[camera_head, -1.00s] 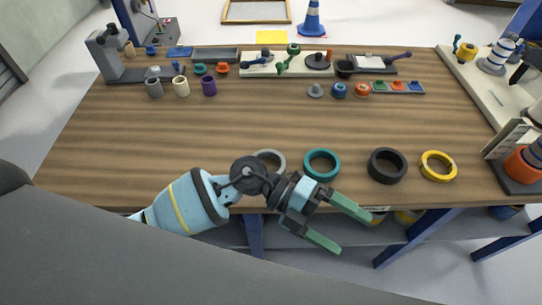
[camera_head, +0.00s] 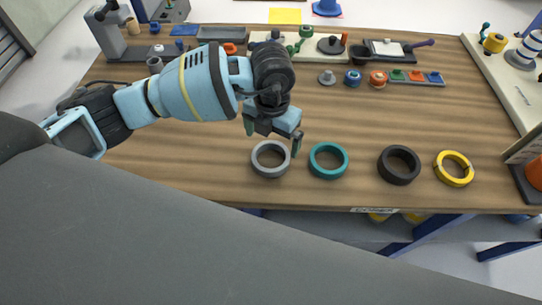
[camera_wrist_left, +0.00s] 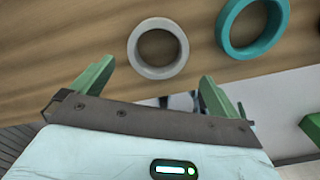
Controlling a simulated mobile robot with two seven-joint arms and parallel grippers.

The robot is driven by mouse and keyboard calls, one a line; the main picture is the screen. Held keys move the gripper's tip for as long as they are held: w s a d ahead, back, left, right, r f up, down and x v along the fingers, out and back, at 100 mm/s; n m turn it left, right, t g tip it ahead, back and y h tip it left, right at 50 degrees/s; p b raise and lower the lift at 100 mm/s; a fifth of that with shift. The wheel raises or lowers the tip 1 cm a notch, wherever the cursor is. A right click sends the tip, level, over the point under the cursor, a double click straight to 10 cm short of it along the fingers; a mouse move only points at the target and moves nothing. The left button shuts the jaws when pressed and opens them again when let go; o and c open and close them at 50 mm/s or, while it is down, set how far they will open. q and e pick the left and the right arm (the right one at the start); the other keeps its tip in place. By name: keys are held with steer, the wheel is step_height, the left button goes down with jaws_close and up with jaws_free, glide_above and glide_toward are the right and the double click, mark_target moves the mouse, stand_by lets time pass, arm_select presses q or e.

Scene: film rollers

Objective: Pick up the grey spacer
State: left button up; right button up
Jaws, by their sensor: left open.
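The grey spacer (camera_head: 270,158) is a flat ring lying on the wooden table near its front edge, leftmost in a row of rings. It also shows whole in the left wrist view (camera_wrist_left: 158,48), beyond and between my fingertips. My left gripper (camera_head: 273,132) is open and empty, just behind and above the spacer in the head view. Its green fingers (camera_wrist_left: 152,82) are spread apart in the wrist view and do not touch the ring. My right gripper is not in view.
A teal ring (camera_head: 328,160) lies close to the right of the spacer. A black ring (camera_head: 399,164) and a yellow ring (camera_head: 453,168) lie further right. Small parts and trays line the table's back. The middle right of the table is clear.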

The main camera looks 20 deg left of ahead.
mark_target(270, 162)
arm_select(q)
steer(key=shift+a+f, duration=0.2)
steer(key=shift+f, duration=3.35)
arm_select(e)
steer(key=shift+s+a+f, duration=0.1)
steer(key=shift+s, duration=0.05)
arm_select(q)
steer(key=c, duration=0.9)
steer(key=shift+r, duration=0.1)
steer(key=shift+r, duration=0.45)
steer(key=r, duration=0.1)
steer(key=d+r, duration=0.1)
steer(key=shift+r, duration=0.3)
steer(key=s+d, duration=0.1)
steer(key=d, duration=0.4)
steer(key=d+r+b, duration=0.1)
steer(key=d, duration=0.4)
steer(key=s+d+b, duration=0.1)
steer(key=d, duration=0.3)
steer(key=shift+s+d+r, duration=0.2)
steer(key=shift+s+d, duration=0.1)
steer(key=shift+d, duration=0.1)
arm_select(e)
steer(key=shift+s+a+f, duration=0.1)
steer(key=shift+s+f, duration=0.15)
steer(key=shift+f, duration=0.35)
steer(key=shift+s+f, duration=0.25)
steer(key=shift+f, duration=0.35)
